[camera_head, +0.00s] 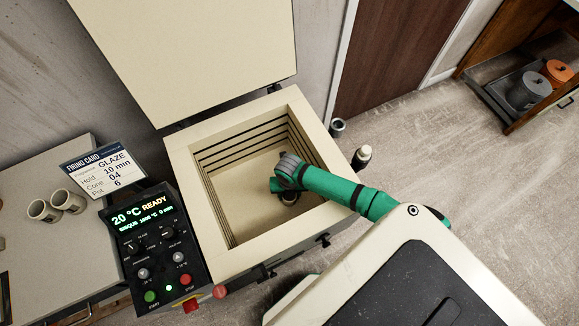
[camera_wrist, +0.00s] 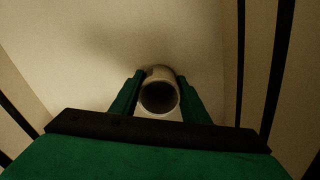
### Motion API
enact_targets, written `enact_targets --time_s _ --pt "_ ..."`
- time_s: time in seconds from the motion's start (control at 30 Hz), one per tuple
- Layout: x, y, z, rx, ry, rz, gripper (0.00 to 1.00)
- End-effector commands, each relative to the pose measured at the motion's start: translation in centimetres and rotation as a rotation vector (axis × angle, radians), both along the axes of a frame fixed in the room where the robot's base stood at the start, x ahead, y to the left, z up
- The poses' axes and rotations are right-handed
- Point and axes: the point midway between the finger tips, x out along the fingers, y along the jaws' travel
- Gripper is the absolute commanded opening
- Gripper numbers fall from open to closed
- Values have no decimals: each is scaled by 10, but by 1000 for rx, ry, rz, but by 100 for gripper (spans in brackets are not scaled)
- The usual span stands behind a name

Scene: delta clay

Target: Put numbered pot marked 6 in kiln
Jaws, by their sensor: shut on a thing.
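The kiln (camera_head: 180,175) is a cream, square, top-loading box with its lid (camera_head: 195,55) standing open. My green arm reaches over its right wall and down inside. My gripper (camera_wrist: 159,90) is shut on a small pale pot (camera_wrist: 160,75) with a dark round opening. The pot appears upright between the two fingers, inside the kiln chamber. Its number is not visible. I cannot tell whether it touches the kiln floor. In the head view my arm largely hides the gripper, and a dark round shape (camera_head: 289,197) shows beneath it.
Left of the kiln, a control panel (camera_head: 150,240) reads 20 °C READY. A firing card (camera_head: 102,168) lists Glaze, 10 min, Cone 04, Pot 6. Two pots (camera_head: 55,205) stand on the left table. Floor beyond the kiln is mostly clear.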

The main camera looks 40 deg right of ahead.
Motion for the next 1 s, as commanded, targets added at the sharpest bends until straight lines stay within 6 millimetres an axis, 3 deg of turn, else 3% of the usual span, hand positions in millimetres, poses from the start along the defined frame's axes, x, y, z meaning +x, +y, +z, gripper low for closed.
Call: enact_targets --time_s 0.17,0.2,0.27,1.0 --pt "0 -1 -4 -1 1 -1 14" --pt "0 -1 -3 -1 1 -1 51" --pt "0 -1 -3 -1 1 -2 60" --pt "0 0 -3 1 1 -1 60"
